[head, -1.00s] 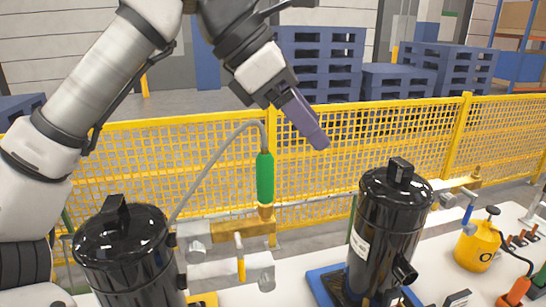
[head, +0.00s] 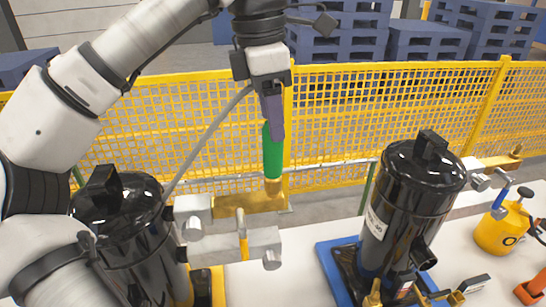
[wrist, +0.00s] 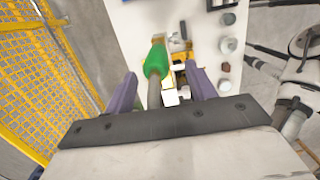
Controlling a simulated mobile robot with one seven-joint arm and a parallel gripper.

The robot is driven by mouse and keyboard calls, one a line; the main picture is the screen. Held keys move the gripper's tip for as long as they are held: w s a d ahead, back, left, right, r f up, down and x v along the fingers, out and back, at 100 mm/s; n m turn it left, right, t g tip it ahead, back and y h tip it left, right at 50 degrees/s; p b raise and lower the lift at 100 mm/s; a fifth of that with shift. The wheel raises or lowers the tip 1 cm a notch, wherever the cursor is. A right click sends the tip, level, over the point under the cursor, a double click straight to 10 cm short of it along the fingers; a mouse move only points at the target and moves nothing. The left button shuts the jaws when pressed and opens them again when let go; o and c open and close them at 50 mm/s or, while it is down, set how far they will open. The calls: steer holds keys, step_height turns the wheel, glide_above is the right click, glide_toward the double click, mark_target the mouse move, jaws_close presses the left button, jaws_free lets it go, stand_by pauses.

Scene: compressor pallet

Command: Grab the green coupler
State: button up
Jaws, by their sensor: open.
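The green coupler (head: 272,152) stands upright on a brass fitting, with a grey hose running from its top down to the left in the head view. My gripper (head: 271,138) points down at the coupler's upper end, and its purple finger partly covers it. In the wrist view the green coupler (wrist: 156,62) lies ahead between the two purple fingers of my gripper (wrist: 163,80), nearer the left finger, with the hose running back toward the palm. The fingers are apart and not closed on it.
Black compressors stand left (head: 120,225) and right (head: 405,215) of the coupler. A yellow mesh fence (head: 370,115) runs behind. A brass manifold (head: 235,205) with a yellow-handled valve (head: 243,245) sits below. A yellow canister (head: 497,232) stands at right.

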mark_target(273, 159)
steer(key=shift+w+d+f+p, duration=0.2)
steer(key=shift+f+p, duration=0.35)
steer(key=shift+f, duration=0.85)
steer(key=shift+w+d+f+p, duration=0.15)
steer(key=shift+f+p, duration=0.4)
steer(key=shift+f, duration=0.85)
steer(key=shift+a, duration=0.1)
steer(key=shift+c, duration=0.3)
steer(key=c, duration=1.2)
